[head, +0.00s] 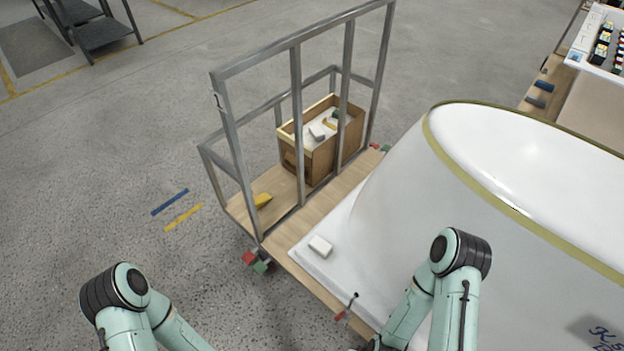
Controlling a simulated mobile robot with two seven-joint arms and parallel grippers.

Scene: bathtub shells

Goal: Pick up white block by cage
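The small white block (320,246) lies on the white flange at the bathtub's near-left corner, just in front of the grey metal cage (297,120). The cage stands on a wooden platform. My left arm's elbow and links show at the lower left, and its gripper is below the picture. My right arm reaches down in front of the tub, and only a dark part of its lower end shows at the bottom edge. Its fingers are not visible. Neither visible arm part touches the block.
A wooden box (324,160) with white and coloured pieces stands inside the cage, near a yellow piece (262,201). The large white bathtub shell (470,190) fills the right side. A red-tipped clamp (345,308) sits at the platform edge.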

